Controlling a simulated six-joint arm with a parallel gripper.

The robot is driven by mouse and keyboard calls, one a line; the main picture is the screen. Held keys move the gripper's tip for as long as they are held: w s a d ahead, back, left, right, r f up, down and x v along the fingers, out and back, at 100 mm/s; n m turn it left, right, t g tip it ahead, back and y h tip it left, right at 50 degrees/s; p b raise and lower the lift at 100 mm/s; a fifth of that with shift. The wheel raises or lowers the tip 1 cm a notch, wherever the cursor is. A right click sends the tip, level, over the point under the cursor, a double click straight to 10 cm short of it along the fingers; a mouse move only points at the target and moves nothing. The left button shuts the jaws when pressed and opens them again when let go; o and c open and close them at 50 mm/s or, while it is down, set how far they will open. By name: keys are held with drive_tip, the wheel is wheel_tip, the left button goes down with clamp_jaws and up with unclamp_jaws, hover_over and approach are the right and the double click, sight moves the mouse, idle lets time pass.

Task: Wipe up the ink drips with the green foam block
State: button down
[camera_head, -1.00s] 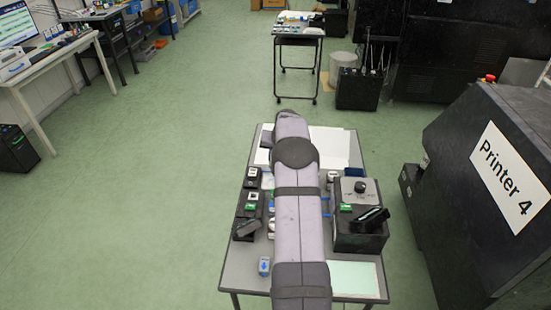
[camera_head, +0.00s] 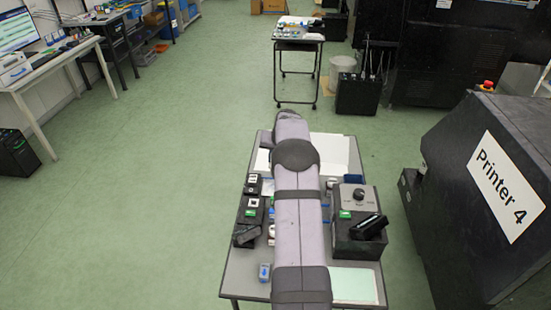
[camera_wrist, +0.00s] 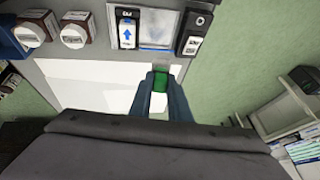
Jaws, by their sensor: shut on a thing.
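The green foam block (camera_wrist: 161,78) shows in the wrist view, pinched between the two blue-grey fingers of my gripper (camera_wrist: 160,84). I cannot make out any ink drips on the sheet. In the head view the white sheet (camera_head: 335,152) lies at the far end of the table (camera_head: 240,275). My own arm lies across the middle of the table there and hides the gripper and the block.
Two dark bottles with white caps (camera_wrist: 73,35) stand beyond the sheet in the wrist view. Printer 4 (camera_head: 490,185) is farther right.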

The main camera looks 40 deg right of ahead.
drive_tip(key=shift+f, duration=0.15)
wheel_tip(320, 180, down, 2)
drive_tip(key=b, duration=0.2)
drive_tip(key=shift+s+d+f+b, duration=0.1)
drive_tip(key=shift+d+b, duration=0.05)
drive_tip(key=shift+b, duration=0.25)
drive_tip(key=d+b, duration=0.1)
drive_tip(key=b, duration=0.2)
drive_tip(key=shift+w+f+t, duration=0.25)
drive_tip(key=shift+f+t, duration=0.05)
drive_tip(key=shift+f, duration=0.05)
drive_tip(key=s+a+t+b, duration=0.2)
drive_tip(key=s+a+b, duration=0.2)
drive_tip(key=b, duration=1.5)
drive_tip(key=shift+s+a+r+h+b, duration=0.3)
drive_tip(key=shift+s+h+b, duration=0.05)
drive_tip(key=shift+h+b, duration=0.05)
drive_tip(key=shift+f, duration=0.15)
